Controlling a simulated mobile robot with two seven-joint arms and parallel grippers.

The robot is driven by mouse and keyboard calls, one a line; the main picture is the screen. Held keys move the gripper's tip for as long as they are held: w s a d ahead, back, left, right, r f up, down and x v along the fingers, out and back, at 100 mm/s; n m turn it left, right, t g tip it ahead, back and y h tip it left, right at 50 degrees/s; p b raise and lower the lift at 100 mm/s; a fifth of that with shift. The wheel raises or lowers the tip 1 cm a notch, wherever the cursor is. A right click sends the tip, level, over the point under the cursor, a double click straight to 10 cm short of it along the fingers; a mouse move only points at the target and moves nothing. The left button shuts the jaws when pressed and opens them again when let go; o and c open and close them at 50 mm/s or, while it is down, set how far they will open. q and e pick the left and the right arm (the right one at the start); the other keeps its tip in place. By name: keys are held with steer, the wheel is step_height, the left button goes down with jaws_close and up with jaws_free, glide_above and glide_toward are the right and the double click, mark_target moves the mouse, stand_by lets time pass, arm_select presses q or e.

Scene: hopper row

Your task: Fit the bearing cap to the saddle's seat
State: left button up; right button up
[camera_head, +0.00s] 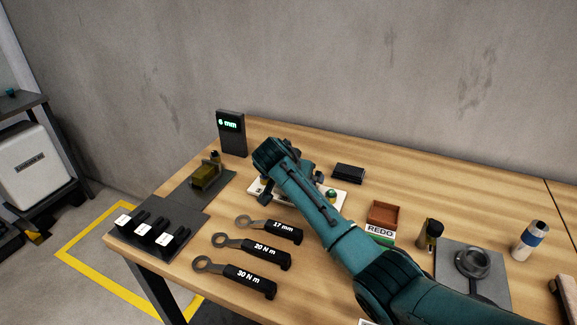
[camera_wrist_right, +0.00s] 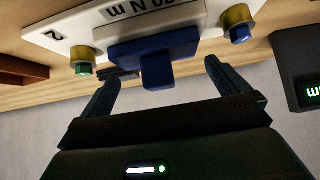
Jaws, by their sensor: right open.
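A blue block with a narrower tab (camera_wrist_right: 155,62), which looks like the bearing cap, sits at a white plate (camera_wrist_right: 190,12) in the right wrist view. My right gripper (camera_wrist_right: 161,72) is open, its two fingers apart on either side of the tab. I cannot tell whether they touch it. In the head view my right arm hides most of the plate (camera_head: 338,203) and the blue block. An olive block (camera_head: 206,177), possibly the saddle, stands on a dark pad at the left. Its seat is not clear. My left gripper is not in view.
A green-topped brass post (camera_wrist_right: 82,62) and a blue-topped one (camera_wrist_right: 239,24) flank the tab. A display reading 6 mm (camera_head: 231,125) stands behind. Labelled wrenches (camera_head: 262,248), black switches (camera_head: 153,233), a brown tray (camera_head: 383,213) and a bottle (camera_head: 530,241) occupy the bench.

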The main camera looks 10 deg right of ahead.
steer(key=v, duration=1.1)
steer(key=shift+s+a+r, duration=0.1)
steer(key=shift+s+a, duration=0.05)
